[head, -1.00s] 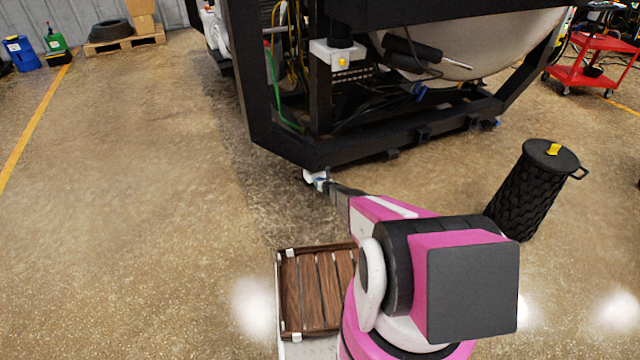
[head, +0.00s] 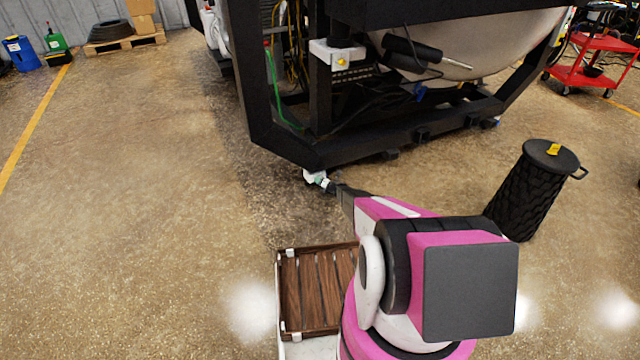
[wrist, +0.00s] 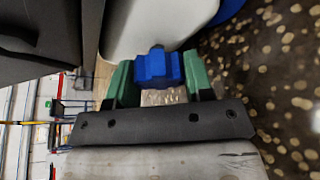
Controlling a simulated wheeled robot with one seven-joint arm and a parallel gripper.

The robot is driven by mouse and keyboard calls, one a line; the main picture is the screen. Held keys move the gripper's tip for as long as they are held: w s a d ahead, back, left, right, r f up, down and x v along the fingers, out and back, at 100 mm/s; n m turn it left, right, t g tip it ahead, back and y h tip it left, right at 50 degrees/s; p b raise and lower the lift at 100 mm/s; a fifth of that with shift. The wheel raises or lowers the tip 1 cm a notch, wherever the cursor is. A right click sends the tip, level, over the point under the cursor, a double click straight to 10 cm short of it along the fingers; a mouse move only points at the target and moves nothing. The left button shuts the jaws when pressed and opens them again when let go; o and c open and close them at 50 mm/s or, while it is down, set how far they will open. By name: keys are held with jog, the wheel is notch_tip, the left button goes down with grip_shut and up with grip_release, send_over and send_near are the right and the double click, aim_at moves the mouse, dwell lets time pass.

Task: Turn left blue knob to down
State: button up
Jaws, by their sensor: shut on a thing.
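The blue knob (wrist: 158,68) sits in front of a white rounded housing (wrist: 150,25) in the wrist view. My gripper (wrist: 158,78) has its two green fingertips on either side of the knob and is shut on it. In the head view my gripper (head: 325,184) reaches the small white housing (head: 312,175) low at the near corner of the black furnace frame (head: 290,148). The knob is too small and covered to make out in the head view.
Another blue part (wrist: 230,9) shows at the top edge of the wrist view. A black ribbed bin (head: 528,195) stands at right, a red cart (head: 590,65) farther back. The floor at left is clear.

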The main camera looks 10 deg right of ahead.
jog(key=m+y, duration=0.1)
jog(key=m, duration=0.2)
jog(key=shift+f+m+t+y, duration=0.1)
jog(key=shift+m+t+y, duration=0.2)
jog(key=shift+y, duration=0.1)
jog(key=m+t+y, duration=0.1)
jog(key=m, duration=0.3)
jog(key=shift+m+t, duration=0.3)
jog(key=shift+m, duration=0.1)
jog(key=o, duration=0.9)
jog(key=shift+s, duration=0.15)
